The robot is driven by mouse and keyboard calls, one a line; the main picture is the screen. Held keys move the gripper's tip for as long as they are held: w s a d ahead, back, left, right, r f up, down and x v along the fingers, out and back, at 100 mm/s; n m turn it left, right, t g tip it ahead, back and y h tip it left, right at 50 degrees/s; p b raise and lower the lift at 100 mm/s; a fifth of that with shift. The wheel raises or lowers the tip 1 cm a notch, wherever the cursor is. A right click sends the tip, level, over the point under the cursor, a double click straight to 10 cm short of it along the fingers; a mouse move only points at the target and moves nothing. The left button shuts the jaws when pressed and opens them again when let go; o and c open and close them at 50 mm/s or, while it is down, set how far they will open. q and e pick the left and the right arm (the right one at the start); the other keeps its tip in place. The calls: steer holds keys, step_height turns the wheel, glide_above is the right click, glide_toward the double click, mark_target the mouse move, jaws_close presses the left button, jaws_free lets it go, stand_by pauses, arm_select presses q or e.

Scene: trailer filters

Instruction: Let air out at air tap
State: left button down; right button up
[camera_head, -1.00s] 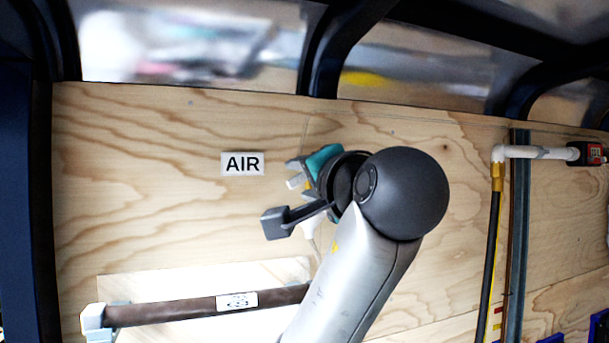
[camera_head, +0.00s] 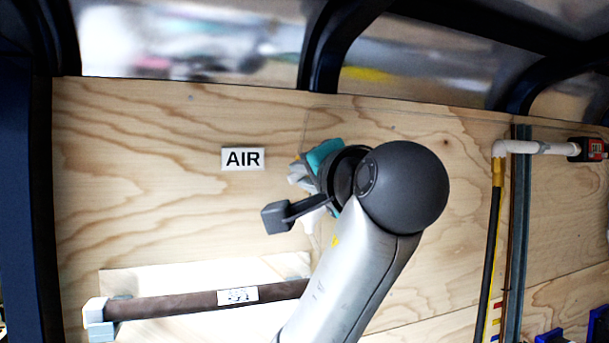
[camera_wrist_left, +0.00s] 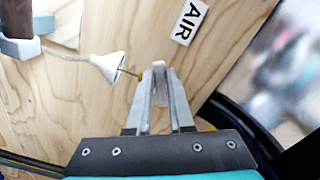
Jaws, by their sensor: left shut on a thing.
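The air tap shows in the left wrist view as a white cone (camera_wrist_left: 108,67) with a thin metal stem leading to a small yellow fitting by my fingertips. A pale, narrow piece, apparently the tap's handle (camera_wrist_left: 160,82), sits between the fingers. My left gripper (camera_wrist_left: 160,78) is shut on it. In the head view my left gripper (camera_head: 295,172) is at the plywood wall, right of and slightly below the AIR label (camera_head: 243,159). There my own wrist hides most of the tap; part of the white cone (camera_head: 310,222) shows below. My right gripper is not in view.
A brown roll-like bar (camera_head: 180,303) with a label and grey end holders is mounted on the wall below. A white pipe (camera_head: 535,149) with a red-black end and a hanging black hose (camera_head: 488,250) are at right. The wall around the AIR label is clear.

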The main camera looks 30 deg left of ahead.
arm_select(q)
steer(key=shift+w+d+f+n+b, duration=0.3)
steer(key=shift+n+b, duration=0.7)
steer(key=shift+n, duration=0.65)
steer(key=shift+w+d+f+n+b, duration=0.3)
steer(key=shift+n+b, duration=0.7)
steer(key=shift+n, duration=0.7)
steer(key=shift+w+d+f+n+b, duration=0.25)
steer(key=shift+n+b, duration=0.75)
steer(key=shift+n, duration=0.65)
steer(key=shift+w, duration=0.1)
steer(key=c, duration=0.8)
jaws_free()
